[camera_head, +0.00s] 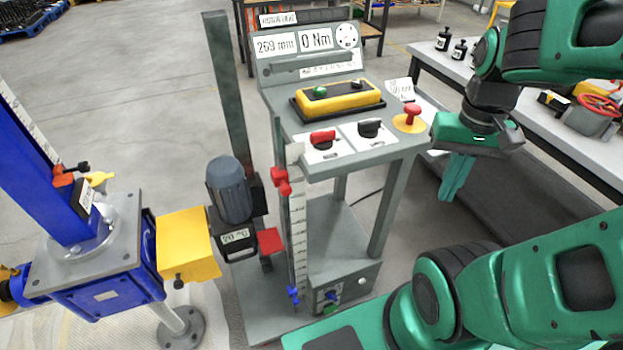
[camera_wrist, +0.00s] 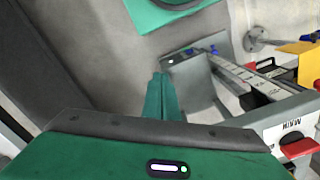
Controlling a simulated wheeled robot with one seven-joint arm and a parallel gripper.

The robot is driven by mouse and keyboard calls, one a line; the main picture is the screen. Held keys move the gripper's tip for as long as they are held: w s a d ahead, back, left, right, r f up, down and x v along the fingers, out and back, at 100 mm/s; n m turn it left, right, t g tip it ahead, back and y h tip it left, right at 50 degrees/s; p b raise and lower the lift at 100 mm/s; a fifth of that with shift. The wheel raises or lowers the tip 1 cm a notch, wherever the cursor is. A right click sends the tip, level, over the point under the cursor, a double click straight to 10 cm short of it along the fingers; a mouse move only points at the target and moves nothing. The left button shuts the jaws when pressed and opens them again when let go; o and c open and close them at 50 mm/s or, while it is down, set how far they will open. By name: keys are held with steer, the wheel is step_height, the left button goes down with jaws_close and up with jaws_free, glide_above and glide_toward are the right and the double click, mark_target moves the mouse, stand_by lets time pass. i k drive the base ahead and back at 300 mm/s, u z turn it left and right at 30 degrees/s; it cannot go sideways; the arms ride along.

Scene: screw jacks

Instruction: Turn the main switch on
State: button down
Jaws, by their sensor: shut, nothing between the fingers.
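The console (camera_head: 345,150) stands in the middle of the head view. On its sloped top is a red rotary knob (camera_head: 322,137) on a white plate. In the wrist view this red knob (camera_wrist: 300,147) sits at the right edge, beside a label that seems to read MAIN (camera_wrist: 292,126). Its handle lies roughly crosswise in the head view; I cannot tell its on or off position. My gripper (camera_head: 452,192) points down to the right of the console, apart from it. Its fingers (camera_wrist: 160,85) are together and empty.
Next to the red knob is a black knob (camera_head: 370,128), then a red mushroom button (camera_head: 411,116) on yellow. A yellow button box (camera_head: 338,101) lies behind. A blue screw jack (camera_head: 95,265) stands left. A workbench (camera_head: 560,130) is at right. Floor shows between bench and console.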

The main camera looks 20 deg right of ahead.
mark_target(322, 140)
steer(key=z, duration=1.2)
steer(key=k, duration=1.25)
steer(key=u, duration=1.15)
steer(key=i, duration=1)
